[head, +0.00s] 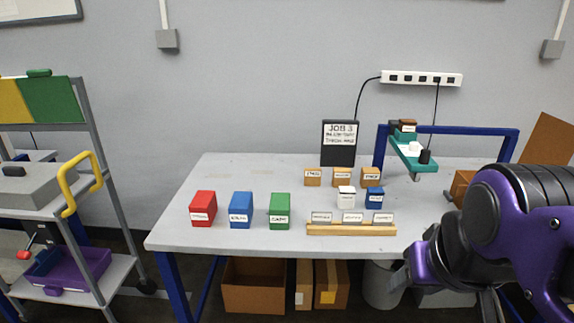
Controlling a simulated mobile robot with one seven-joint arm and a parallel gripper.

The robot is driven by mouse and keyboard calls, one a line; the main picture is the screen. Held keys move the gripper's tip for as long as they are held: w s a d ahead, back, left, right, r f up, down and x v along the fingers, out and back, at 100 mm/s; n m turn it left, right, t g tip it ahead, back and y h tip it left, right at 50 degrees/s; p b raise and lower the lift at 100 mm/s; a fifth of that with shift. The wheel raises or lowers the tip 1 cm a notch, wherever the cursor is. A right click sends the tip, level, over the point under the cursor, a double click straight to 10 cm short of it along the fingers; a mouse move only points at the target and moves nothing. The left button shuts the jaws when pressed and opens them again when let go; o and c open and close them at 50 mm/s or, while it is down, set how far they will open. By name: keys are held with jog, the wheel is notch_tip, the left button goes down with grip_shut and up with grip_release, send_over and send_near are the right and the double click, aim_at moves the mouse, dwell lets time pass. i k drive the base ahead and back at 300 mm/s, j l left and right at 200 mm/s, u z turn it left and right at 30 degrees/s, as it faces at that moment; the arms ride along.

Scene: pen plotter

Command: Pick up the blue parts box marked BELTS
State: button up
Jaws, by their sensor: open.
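A blue parts box (241,210) stands upright on the table between a red box (203,208) and a green box (279,210). It has a white label on its front, with print too small to read surely. A smaller blue box (374,197) with a white label stands further right, beside a white box (346,197). My gripper (445,297) is at the lower right, in front of the table's right part. It is open, apart from all the boxes, with its lower part cut off by the frame edge.
A wooden label rack (351,229) lies near the front edge of the grey table (230,177). Several small orange boxes (342,177) and a teal plotter arm on a blue frame (450,129) stand behind. A trolley (108,185) stands left. The table's left part is clear.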

aim_at(242, 208)
jog(key=i+j, duration=0.1)
jog(key=j, duration=0.3)
jog(key=i+j, duration=0.1)
jog(key=j, duration=0.3)
jog(key=i+j, duration=0.15)
jog(key=j, duration=0.25)
jog(key=i+j, duration=0.1)
jog(key=j, duration=0.35)
